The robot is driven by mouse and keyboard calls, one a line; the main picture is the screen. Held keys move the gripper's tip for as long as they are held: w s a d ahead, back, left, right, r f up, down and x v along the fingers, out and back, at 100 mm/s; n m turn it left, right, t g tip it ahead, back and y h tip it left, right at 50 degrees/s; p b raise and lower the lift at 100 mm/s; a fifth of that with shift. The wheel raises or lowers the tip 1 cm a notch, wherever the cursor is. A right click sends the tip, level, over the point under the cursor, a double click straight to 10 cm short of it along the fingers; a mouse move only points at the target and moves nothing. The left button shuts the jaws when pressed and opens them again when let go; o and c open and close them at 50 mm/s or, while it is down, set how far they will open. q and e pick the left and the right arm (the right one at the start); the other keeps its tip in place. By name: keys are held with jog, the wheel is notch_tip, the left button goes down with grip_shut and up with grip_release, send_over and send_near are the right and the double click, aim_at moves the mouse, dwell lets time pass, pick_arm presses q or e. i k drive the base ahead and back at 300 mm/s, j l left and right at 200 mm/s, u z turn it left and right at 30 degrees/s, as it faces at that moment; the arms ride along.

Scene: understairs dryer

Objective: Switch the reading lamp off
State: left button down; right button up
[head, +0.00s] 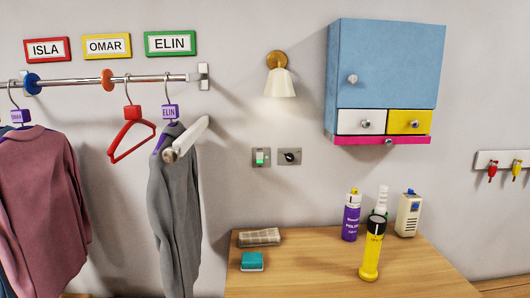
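The reading lamp (280,84) is on the wall in the head view, with a cream shade under a round brass mount. Its lower rim looks bright, and the wall just below it is lit. Below the lamp is a wall plate with a rocker switch (260,157) that shows a green patch. Just right of it is a second grey plate with a dark rotary knob (290,157). Which of the two controls belongs to the lamp cannot be told from the picture. Neither of my grippers is in view.
A blue cabinet (385,65) hangs at right. A pale bar (187,138) juts out beside hanging clothes at left.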

aim_at(259, 155)
jog(key=i+l+u, duration=0.1)
jog(key=l, duration=0.3)
jog(key=i+l+u, duration=0.1)
jog(key=i+l, duration=0.15)
jog(key=l, duration=0.15)
jog(key=i+l+u, duration=0.15)
jog(key=l, duration=0.25)
jog(key=i+l+u, duration=0.1)
jog(key=l, duration=0.35)
